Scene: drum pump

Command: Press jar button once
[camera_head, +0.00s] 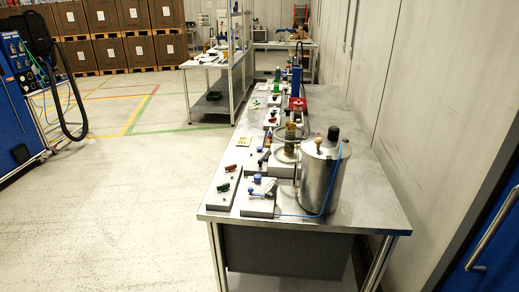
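A shiny metal jar (320,174) stands upright near the front right of the long steel workbench (366,212). Its lid carries a black knob-like part (333,133) and a small brass-coloured fitting (318,143). I cannot tell which part is the button. A thin blue hose (300,215) runs from the jar along the bench top to a small plate with a blue-handled valve (261,189). Neither of my grippers shows in this view.
Another plate with red and green handles (224,187) lies at the bench's left edge. More fittings stand farther back. A wall closes off the right, with a blue door (490,240) at lower right. The floor left of the bench is clear.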

